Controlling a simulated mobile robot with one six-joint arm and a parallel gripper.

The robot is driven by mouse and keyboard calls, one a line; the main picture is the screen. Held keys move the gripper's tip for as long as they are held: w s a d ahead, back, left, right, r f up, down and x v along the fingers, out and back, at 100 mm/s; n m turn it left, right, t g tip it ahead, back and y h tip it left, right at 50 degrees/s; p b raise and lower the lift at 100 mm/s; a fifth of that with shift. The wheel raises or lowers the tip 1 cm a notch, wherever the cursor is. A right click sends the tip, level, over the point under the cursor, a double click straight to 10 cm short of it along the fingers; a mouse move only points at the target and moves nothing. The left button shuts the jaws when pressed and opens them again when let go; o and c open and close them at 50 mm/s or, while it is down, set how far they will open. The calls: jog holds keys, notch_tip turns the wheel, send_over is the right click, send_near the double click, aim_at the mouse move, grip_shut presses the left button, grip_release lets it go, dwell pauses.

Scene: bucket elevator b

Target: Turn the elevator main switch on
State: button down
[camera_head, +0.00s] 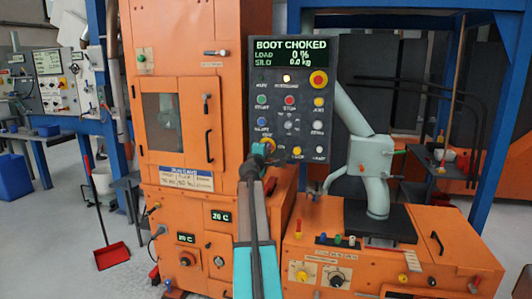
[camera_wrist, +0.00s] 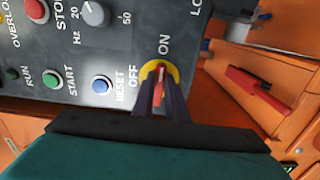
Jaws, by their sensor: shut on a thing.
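The main switch (camera_wrist: 172,68) is a red handle on a round yellow plate in the wrist view, with ON printed above it and OFF at its left. The handle stands roughly upright in that picture, and its visible end points towards ON. My gripper (camera_wrist: 159,92) has its two dark fingers closed on either side of the handle. In the head view my gripper (camera_head: 261,150) reaches the lower left of the dark control panel (camera_head: 260,80) and partly covers the switch.
The panel display (camera_head: 291,53) reads BOOT CHOKED, load 0 %, silo 0.0 kg. Several buttons and a grey Hz knob (camera_wrist: 94,13) sit close to the switch. An orange cabinet (camera_head: 170,25) stands left, and a lower orange unit (camera_head: 400,245) stands right. A red shovel (camera_head: 110,254) leans at the left.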

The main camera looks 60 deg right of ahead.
jog(key=c, duration=1.8)
grip_release()
jog(key=shift+s+d, duration=0.2)
jog(key=shift+s, duration=0.05)
jog(key=shift+o, duration=0.2)
jog(key=shift+w+a, duration=0.1)
jog(key=shift+a, duration=0.1)
jog(key=v, duration=1.3)
jog(key=shift+a, duration=0.25)
